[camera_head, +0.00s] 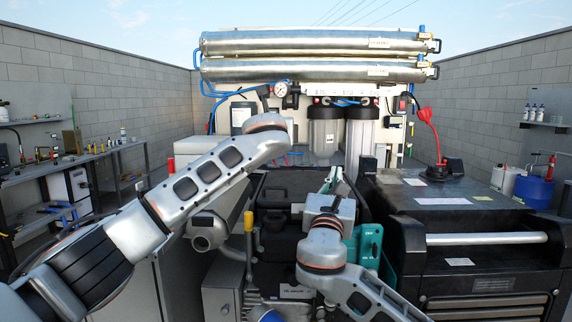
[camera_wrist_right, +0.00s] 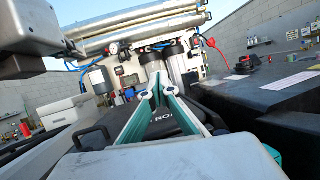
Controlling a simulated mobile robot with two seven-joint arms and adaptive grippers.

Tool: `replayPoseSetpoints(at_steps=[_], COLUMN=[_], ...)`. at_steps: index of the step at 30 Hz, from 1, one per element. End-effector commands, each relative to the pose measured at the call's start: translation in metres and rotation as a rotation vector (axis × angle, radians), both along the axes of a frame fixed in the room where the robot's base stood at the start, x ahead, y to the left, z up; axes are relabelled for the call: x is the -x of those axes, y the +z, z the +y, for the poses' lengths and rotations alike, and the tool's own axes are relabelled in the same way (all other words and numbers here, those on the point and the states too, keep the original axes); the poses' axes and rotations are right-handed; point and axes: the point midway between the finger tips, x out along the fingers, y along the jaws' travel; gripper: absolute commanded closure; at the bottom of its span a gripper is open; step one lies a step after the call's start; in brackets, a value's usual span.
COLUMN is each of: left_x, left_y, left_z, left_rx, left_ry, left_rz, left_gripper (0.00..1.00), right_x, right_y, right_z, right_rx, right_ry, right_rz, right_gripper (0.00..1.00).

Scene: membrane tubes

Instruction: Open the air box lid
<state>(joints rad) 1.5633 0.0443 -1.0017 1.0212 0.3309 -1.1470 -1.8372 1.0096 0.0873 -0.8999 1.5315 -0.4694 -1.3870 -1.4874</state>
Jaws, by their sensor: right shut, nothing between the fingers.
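A black box (camera_head: 285,187) with a dark, flat lid sits in the middle of the head view, and I take it to be the air box. Its lid looks closed, but my arms hide much of it. In the right wrist view a black surface with white lettering (camera_wrist_right: 167,131) shows under and between the fingers. My right gripper (camera_head: 336,174) points away from me over the right part of the black box; in the right wrist view its green-sided fingers (camera_wrist_right: 161,82) meet at the tips with nothing between them. My left arm reaches in from the left, bent; its fingers do not show.
A black cabinet (camera_head: 405,205) with a white bar stands close on the right. Clear filter housings (camera_head: 325,133) and silver membrane tubes (camera_head: 310,70) rise behind. A workbench (camera_head: 75,158) runs along the left wall. Room around the box is tight.

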Motion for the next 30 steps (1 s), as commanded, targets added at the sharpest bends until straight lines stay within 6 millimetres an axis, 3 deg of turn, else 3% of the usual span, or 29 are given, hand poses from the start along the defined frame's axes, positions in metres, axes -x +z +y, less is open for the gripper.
replayPoseSetpoints(at_steps=[1, 3, 6, 9, 14, 24, 30], left_x=[0.0, 0.0, 0.0, 0.0, 0.0, 0.0, 0.0], left_y=[0.0, 0.0, 0.0, 0.0, 0.0, 0.0, 0.0], left_z=[0.0, 0.0, 0.0, 0.0, 0.0, 0.0, 0.0], left_rx=[0.0, 0.0, 0.0, 0.0, 0.0, 0.0, 0.0], left_ry=[0.0, 0.0, 0.0, 0.0, 0.0, 0.0, 0.0], left_rz=[0.0, 0.0, 0.0, 0.0, 0.0, 0.0, 0.0], left_gripper=[1.0, 1.0, 1.0, 1.0, 1.0, 1.0, 1.0], right_x=[0.006, 0.013, 0.022, 0.027, 0.019, -0.033, -0.055], right_y=[-0.003, -0.008, -0.012, -0.013, -0.01, 0.006, 0.013], right_z=[0.032, 0.066, 0.099, 0.117, 0.124, 0.122, 0.123], right_rx=[0.016, 0.039, 0.063, 0.077, 0.084, 0.084, 0.083], right_ry=[0.05, 0.1, 0.153, 0.181, 0.19, 0.187, 0.19], right_rz=[0.011, 0.023, 0.034, 0.038, 0.039, 0.039, 0.04], right_gripper=[1.0, 1.0, 1.0, 1.0, 1.0, 1.0, 1.0])
